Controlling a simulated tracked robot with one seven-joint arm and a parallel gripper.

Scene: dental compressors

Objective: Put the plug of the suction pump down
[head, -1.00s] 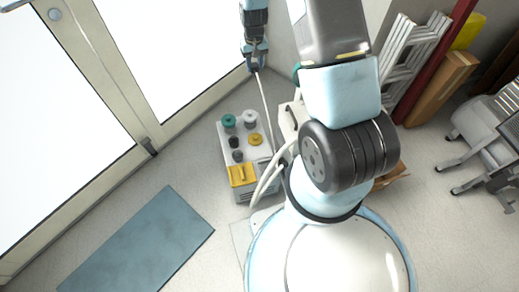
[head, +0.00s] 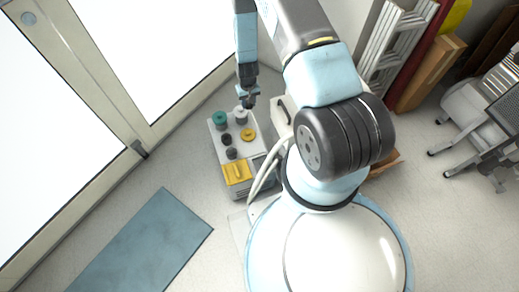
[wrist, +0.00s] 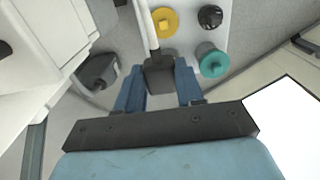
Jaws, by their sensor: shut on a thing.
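My gripper (head: 248,99) points down at the far end of a pale box with several coloured knobs (head: 225,168). In the wrist view, the two blue fingers of my gripper (wrist: 159,88) are shut on a dark grey plug (wrist: 159,76). A white cable (wrist: 147,22) runs from the plug away along the knobbed box. The plug cannot be made out clearly in the head view. I cannot tell whether it touches anything beneath. A teal knob (wrist: 212,60) and a yellow knob (wrist: 165,21) stand close to the plug.
A white case with a dark handle (head: 283,110) stands right of the knobbed box. Glass doors (head: 125,55) are at the left, with a blue-grey mat (head: 140,245) on the floor. A folding ladder (head: 393,45) and an office chair (head: 480,120) are at the right.

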